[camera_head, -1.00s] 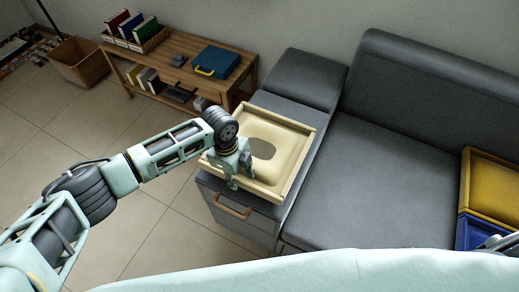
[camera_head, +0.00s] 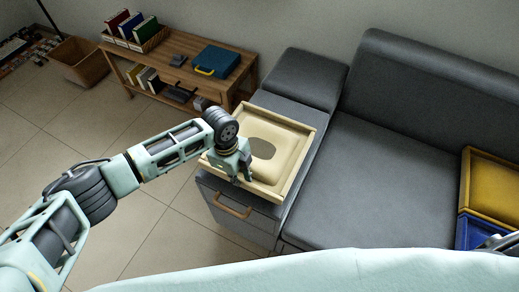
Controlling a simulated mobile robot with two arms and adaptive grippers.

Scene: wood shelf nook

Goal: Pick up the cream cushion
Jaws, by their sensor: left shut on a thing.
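The cream cushion (camera_head: 284,165) lies in a shallow cream-coloured tray (camera_head: 304,139) on the grey sofa's left arm unit. It has a dark oval patch in its middle. My left gripper (camera_head: 243,178) is over the left side of the cushion, pointing down, and is shut on its edge. The fingertips are small and partly hidden. My right gripper is not in view; only a dark bit of an arm shows at the right edge.
The grey sofa (camera_head: 380,180) fills the right, with a yellow tray (camera_head: 492,187) and a blue tray (camera_head: 472,235) at its far right. A wooden shelf (camera_head: 182,58) with books and a teal case (camera_head: 216,61) stands behind. A brown bin (camera_head: 80,62) is back left. Tiled floor is clear.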

